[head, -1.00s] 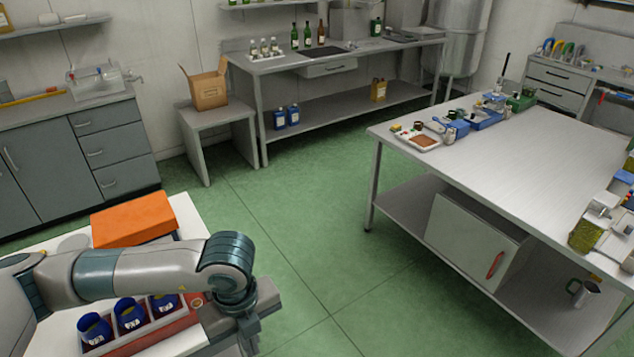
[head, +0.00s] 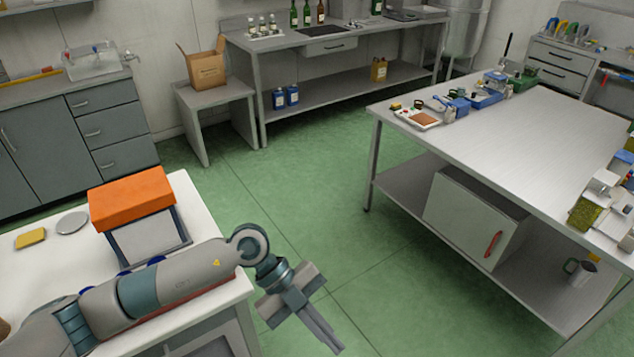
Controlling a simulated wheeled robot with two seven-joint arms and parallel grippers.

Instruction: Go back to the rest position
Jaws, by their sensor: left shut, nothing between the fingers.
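My left arm reaches in from the lower left over the white table (head: 195,212). Its gripper (head: 335,345) hangs past the table's right edge, above the green floor, pointing down and to the right. The fingers are together, with nothing held between them. My right gripper is out of view. The arm hides most of the blue jars (head: 157,260) and their red-edged tray on the table.
An orange-lidded box (head: 131,198), a grey disc (head: 72,222) and a yellow sponge (head: 31,238) lie on the white table. A steel workbench (head: 530,135) with several items stands right. The green floor between is clear.

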